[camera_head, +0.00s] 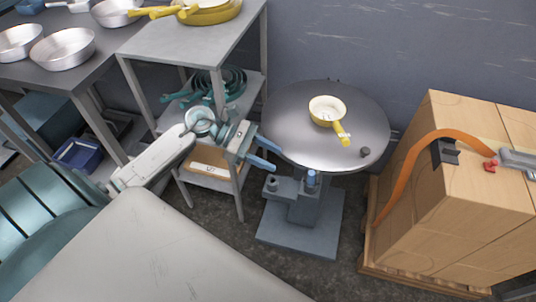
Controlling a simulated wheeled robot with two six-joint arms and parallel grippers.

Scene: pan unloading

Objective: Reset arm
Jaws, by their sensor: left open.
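My left gripper (267,153) is open and empty. Its blue-tipped fingers are at the left edge of the round metal table (290,110), apart from the pan. My left arm reaches in from the left, in front of the metal shelf. A small pan (325,108) with a cream inside and a yellow handle stands upright on the round table, its handle pointing toward the lower right. My right gripper is not in view.
A metal shelf (188,45) holds yellow pans (212,12) on top and teal pans (228,84) below. Silver pans (63,49) stand on the dark table at the upper left. Cardboard boxes (445,200) with an orange strap stand on a pallet at right.

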